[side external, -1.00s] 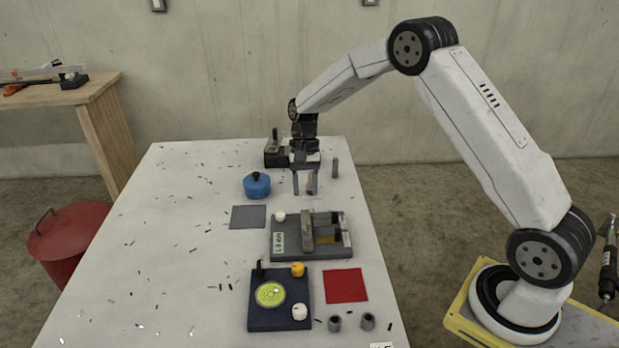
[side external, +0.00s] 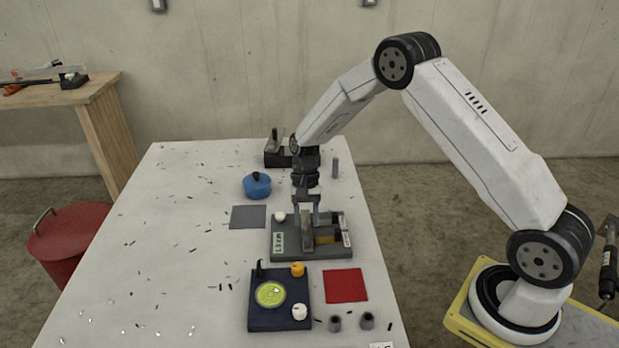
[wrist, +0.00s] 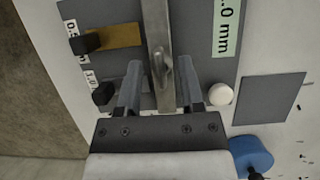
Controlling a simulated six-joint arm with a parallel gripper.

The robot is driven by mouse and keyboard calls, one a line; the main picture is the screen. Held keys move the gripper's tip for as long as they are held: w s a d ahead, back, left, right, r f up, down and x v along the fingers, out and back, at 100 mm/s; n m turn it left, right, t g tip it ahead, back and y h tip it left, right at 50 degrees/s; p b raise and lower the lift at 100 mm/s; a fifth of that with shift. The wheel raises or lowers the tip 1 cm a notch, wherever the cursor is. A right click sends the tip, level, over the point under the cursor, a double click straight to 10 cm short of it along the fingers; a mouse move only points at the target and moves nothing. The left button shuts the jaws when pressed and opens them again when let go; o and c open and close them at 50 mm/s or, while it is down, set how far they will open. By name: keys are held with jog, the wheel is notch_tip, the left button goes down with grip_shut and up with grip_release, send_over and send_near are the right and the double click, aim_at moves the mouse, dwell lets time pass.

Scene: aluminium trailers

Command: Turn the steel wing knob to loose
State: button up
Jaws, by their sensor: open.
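The steel wing knob (wrist: 161,68) shows in the wrist view on the grey steel bar (wrist: 155,22) that crosses a grey fixture (wrist: 196,42). Its wing looks roughly in line with the bar, slightly tilted. My gripper (wrist: 158,64) is open, with one finger on each side of the bar and knob. I cannot tell whether either finger touches the knob. In the side view my gripper (side external: 306,208) points down over the rear of the fixture (side external: 283,251). There the knob is hidden or too small to make out.
The fixture carries a brass plate (wrist: 115,36), black knobs (wrist: 103,93) and a white knob (wrist: 220,94). A blue pot (side external: 257,185) and a grey square (side external: 248,217) lie left. A dark blue base (side external: 262,318) and red square (side external: 345,285) are in front. The table's left is mostly clear.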

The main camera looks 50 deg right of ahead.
grip_shut()
jog(key=shift+n, duration=0.4)
jog(key=n+h, duration=0.1)
jog(key=n, duration=0.2)
jog(key=shift+a+g, duration=0.1)
jog(key=shift+g, duration=0.3)
jog(key=n+h, duration=0.1)
jog(key=n, duration=0.1)
jog(key=n+h, duration=0.1)
jog(key=n, duration=0.2)
jog(key=shift+g, duration=0.3)
jog(key=n+h, duration=0.1)
jog(key=n, duration=0.3)
jog(key=shift+a+h, duration=0.15)
jog(key=shift+h, duration=0.25)
jog(key=n, duration=0.2)
jog(key=n+t+h, duration=0.1)
jog(key=n, duration=0.2)
jog(key=shift+h, duration=0.3)
jog(key=shift+t, duration=0.3)
